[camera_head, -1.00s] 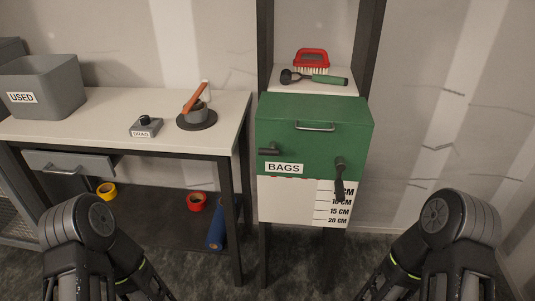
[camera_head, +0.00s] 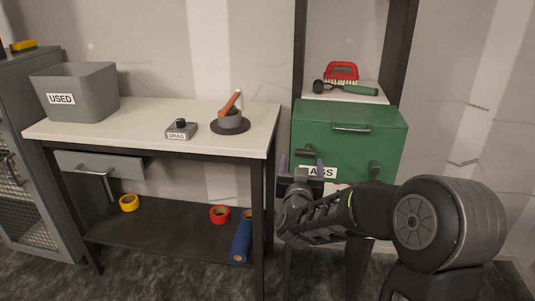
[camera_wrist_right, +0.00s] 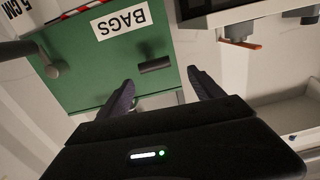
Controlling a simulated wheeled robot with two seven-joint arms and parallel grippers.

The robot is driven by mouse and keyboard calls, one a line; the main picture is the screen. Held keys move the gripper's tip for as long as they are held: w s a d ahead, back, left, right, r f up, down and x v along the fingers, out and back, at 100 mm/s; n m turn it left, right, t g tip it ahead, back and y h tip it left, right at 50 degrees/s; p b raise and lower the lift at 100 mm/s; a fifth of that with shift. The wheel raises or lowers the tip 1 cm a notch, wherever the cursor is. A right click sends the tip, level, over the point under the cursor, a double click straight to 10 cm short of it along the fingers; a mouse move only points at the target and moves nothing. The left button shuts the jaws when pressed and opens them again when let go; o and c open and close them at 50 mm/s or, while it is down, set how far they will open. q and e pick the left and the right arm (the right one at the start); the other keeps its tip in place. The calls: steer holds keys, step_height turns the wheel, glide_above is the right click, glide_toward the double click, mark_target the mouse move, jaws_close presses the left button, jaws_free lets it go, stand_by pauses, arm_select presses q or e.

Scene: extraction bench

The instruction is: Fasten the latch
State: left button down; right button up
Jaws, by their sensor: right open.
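The green box (camera_head: 350,122) labelled BAGS has a dark latch lever (camera_head: 304,153) on its front at left, lying level above the label. A second dark lever (camera_head: 374,170) is at the front right, its lower part hidden by my arm. My right gripper (camera_head: 301,167) is open in front of the left lever and label. In the right wrist view, seen upside down, the gripper (camera_wrist_right: 163,88) has the level lever (camera_wrist_right: 155,65) ahead between its fingertips, apart from them. My left gripper is out of view.
A red brush (camera_head: 341,72) and green-handled tool (camera_head: 360,90) lie above the box.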

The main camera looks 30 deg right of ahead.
mark_target(305, 151)
steer(key=shift+s+d+r, duration=0.1)
steer(key=shift+s+d, duration=0.05)
steer(key=shift+d, duration=0.15)
steer(key=shift+x, duration=3.9)
steer(key=c, duration=1.4)
